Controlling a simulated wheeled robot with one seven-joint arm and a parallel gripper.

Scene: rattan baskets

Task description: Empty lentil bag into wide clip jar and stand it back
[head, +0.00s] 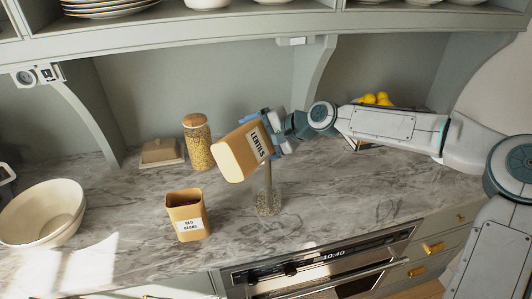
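My gripper (277,128) is shut on the tan lentil bag (232,157), marked "LENTILS", and holds it above the counter. The bag is tilted well over. Its mouth is not clearly visible. Just below it stands a narrow, see-through upright shape (266,180) with speckled grains at its foot (269,204). It may be a clear jar or grains falling into one; I cannot tell which. No jar with a plainly visible clip shows.
A tan bag marked "RED BEANS" (186,217) stands upright at the front left of the lentil bag. A filled jar with a wooden lid (197,143) and a butter dish (161,152) stand behind. A cream bowl (42,214) is far left. The counter (340,205) is clear at right.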

